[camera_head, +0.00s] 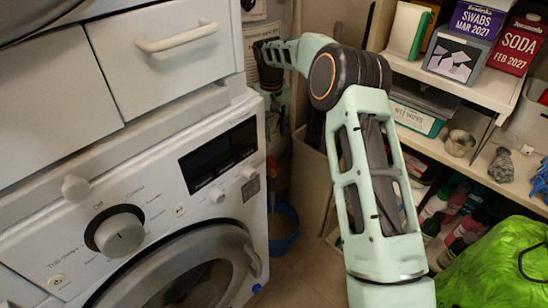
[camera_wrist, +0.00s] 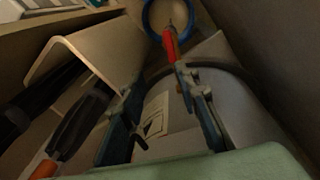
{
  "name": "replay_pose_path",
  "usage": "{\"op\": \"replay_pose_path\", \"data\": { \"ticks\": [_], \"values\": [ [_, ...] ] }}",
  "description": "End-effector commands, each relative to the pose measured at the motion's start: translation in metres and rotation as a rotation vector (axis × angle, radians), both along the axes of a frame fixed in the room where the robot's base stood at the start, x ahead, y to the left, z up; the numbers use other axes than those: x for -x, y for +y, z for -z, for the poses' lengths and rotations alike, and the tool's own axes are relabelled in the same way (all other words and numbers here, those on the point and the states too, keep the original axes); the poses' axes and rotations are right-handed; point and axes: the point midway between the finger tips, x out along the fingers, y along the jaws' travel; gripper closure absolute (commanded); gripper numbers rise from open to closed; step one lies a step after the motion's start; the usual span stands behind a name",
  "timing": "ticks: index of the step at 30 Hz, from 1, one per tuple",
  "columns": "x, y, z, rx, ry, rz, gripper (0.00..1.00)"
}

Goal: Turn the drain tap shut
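My gripper (camera_wrist: 158,84) shows in the wrist view with its two fingers spread apart and nothing seen between them. A red lever-like part (camera_wrist: 170,43), which looks like the drain tap's handle, is just beyond the right fingertip. I cannot tell whether they touch. A blue ring (camera_wrist: 147,20) shows behind the red part; it may be the rim of the blue bucket (camera_head: 283,238) on the floor in the head view. In the head view my arm reaches into the gap right of the washing machine (camera_head: 160,190). The tap is not clear there, and my gripper is hard to make out.
In the wrist view, dark-handled items (camera_wrist: 75,130) stand close at left beside a pale bent panel (camera_wrist: 100,45). A grey wall (camera_wrist: 275,60) is at right. In the head view, shelves (camera_head: 485,90) with boxes and a green bag (camera_head: 495,265) flank my arm; the gap is narrow.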

Motion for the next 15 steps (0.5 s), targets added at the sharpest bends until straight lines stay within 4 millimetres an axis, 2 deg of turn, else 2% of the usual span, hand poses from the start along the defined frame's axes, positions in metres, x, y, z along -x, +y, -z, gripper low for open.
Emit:
{"op": "replay_pose_path", "data": {
  "ticks": [1, 3, 10, 15],
  "values": [
    [0.003, 0.004, 0.01, -0.024, 0.028, 0.007, 0.71],
    [0.006, 0.006, 0.017, -0.044, 0.052, 0.012, 0.71],
    [0.01, 0.01, 0.036, -0.061, 0.076, 0.016, 0.71],
    [0.01, 0.01, 0.067, -0.06, 0.076, 0.015, 0.71]
  ]
}}
